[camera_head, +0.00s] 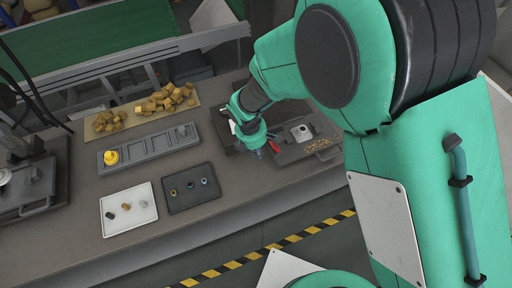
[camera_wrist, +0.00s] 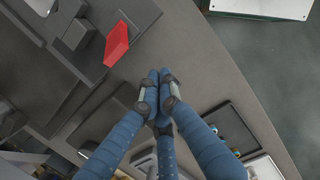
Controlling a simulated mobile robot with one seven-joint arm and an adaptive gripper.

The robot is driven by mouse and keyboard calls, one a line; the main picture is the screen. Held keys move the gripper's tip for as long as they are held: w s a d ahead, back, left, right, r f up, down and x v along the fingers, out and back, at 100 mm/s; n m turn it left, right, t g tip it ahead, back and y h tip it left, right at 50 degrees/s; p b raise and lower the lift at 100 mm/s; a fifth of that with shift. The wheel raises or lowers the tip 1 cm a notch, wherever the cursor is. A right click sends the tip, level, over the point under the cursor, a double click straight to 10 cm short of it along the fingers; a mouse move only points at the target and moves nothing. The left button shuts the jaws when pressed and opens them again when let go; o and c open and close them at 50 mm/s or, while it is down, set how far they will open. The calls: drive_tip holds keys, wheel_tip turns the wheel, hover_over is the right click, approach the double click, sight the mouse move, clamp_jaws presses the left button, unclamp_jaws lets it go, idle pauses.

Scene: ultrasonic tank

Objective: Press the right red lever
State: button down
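A red lever (camera_head: 275,149) shows in the head view at the front of a dark grey unit (camera_head: 285,158) on the workbench, just right of my gripper (camera_head: 258,153). In the wrist view the red lever (camera_wrist: 117,41) is a red block at the edge of the dark unit (camera_wrist: 88,50), up and left of my gripper (camera_wrist: 159,73). My gripper's blue fingers are brought together with nothing visible between them. The fingertips look apart from the lever. Only one red lever is clearly seen; my arm hides part of the unit.
A black tray (camera_head: 166,206) with several rings and a white tray (camera_head: 109,223) with small parts lie left of my gripper. Behind them are a grey holder (camera_head: 135,158) with a yellow piece and a mat (camera_head: 124,111) with brown blocks. Bare bench (camera_wrist: 197,65) lies around the fingertips.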

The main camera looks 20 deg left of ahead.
sight(273, 144)
drive_tip(key=shift+w+d+r, duration=1.1)
drive_tip(key=shift+w+d, duration=0.05)
drive_tip(key=shift+w, duration=0.05)
drive_tip(key=shift+w+d+r+p, duration=0.15)
drive_tip(key=shift+r+p, duration=0.1)
drive_tip(key=shift+p, duration=0.25)
drive_tip(key=shift+w+d+r+g+y+p, duration=0.25)
drive_tip(key=shift+w+d+g+y, duration=0.1)
drive_tip(key=shift+g+y, duration=0.3)
drive_tip(key=shift+w+d+r+g+y+p, duration=0.1)
drive_tip(key=shift+w+d+g+y+p, duration=0.2)
drive_tip(key=shift+g+y, duration=0.35)
drive_tip(key=w+d+g+y+b, duration=0.1)
drive_tip(key=g+y+b, duration=0.1)
drive_tip(key=b, duration=0.3)
drive_tip(key=shift+w+d+r, duration=0.1)
drive_tip(key=shift+w+d, duration=0.05)
drive_tip(key=shift+w, duration=0.05)
drive_tip(key=shift+r, duration=0.5)
